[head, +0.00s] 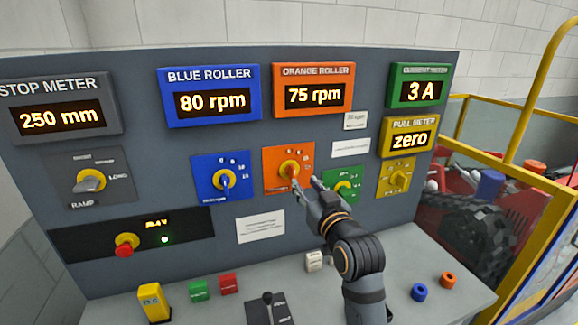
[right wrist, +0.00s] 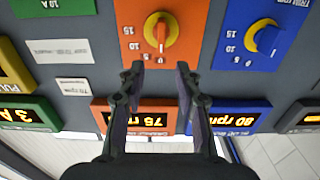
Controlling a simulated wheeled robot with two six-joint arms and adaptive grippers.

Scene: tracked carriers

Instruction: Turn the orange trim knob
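The orange trim knob (head: 290,170) has a yellow base and an orange pointer grip, on an orange plate (head: 272,158) of the upright grey panel. In the right wrist view the knob (right wrist: 160,30) is at the top centre, beyond my fingertips. My right gripper (head: 306,185) is open and empty, just right of and below the knob in the head view. Its two fingers (right wrist: 159,72) are apart in the wrist view, with the knob in line with the gap and not between them. The orange roller display (head: 313,95) reads 75 rpm. My left gripper is not in view.
A blue knob (head: 225,178) sits left of the orange plate, and a green plate (head: 345,184) sits close at its right, partly behind my gripper. The blue roller display (head: 211,101) reads 80 rpm. A joystick (head: 268,302) and several coloured blocks stand on the ledge.

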